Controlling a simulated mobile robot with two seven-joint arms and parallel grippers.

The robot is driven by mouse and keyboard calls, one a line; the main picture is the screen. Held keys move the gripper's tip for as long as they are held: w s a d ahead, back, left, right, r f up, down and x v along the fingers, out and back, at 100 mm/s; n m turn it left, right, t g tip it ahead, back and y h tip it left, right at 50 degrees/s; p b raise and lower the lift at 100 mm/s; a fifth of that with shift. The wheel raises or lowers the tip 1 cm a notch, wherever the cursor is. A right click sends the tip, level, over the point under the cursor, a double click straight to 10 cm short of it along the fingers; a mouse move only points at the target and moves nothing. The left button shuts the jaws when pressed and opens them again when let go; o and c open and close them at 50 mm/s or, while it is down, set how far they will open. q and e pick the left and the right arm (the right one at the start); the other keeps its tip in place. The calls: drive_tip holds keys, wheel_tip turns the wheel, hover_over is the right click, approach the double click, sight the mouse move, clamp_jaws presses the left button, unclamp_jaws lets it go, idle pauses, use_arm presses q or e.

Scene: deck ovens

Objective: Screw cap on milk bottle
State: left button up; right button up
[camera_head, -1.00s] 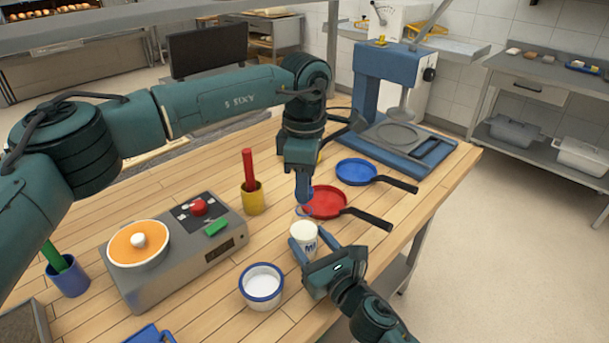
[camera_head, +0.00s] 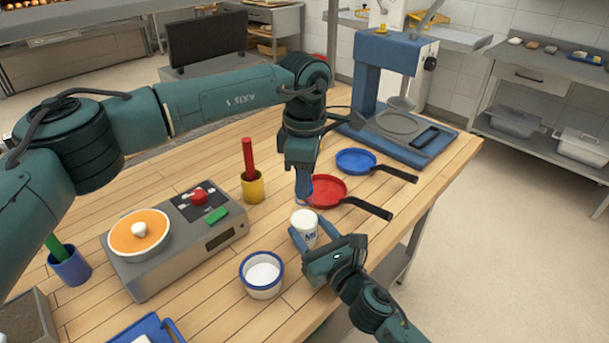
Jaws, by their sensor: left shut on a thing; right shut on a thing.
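The white milk bottle (camera_head: 304,230) stands upright over the front right part of the wooden table, with blue lettering on its side. My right gripper (camera_head: 307,234) is shut around it from the near right. My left gripper (camera_head: 304,201) points straight down just above the bottle's top, its fingers closed. The cap is too small and too covered by the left fingers to make out clearly. Whether it touches the bottle's neck, I cannot tell.
A red pan (camera_head: 328,190) lies right behind the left gripper, and a blue pan (camera_head: 356,161) farther back. A blue-rimmed white bowl (camera_head: 262,286) stands left of the bottle. A yellow cup (camera_head: 253,190) and a grey cooker (camera_head: 177,258) stand farther left. The table's right edge is close.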

use_arm(q)
drive_tip(key=shift+f, duration=0.55)
drive_tip(key=m, duration=1.2)
drive_tip(key=shift+m, duration=0.4)
drive_tip(key=m, duration=0.6)
drive_tip(key=shift+m, duration=0.3)
drive_tip(key=m, duration=0.6)
drive_tip(key=shift+m, duration=0.3)
drive_tip(key=o, duration=0.9)
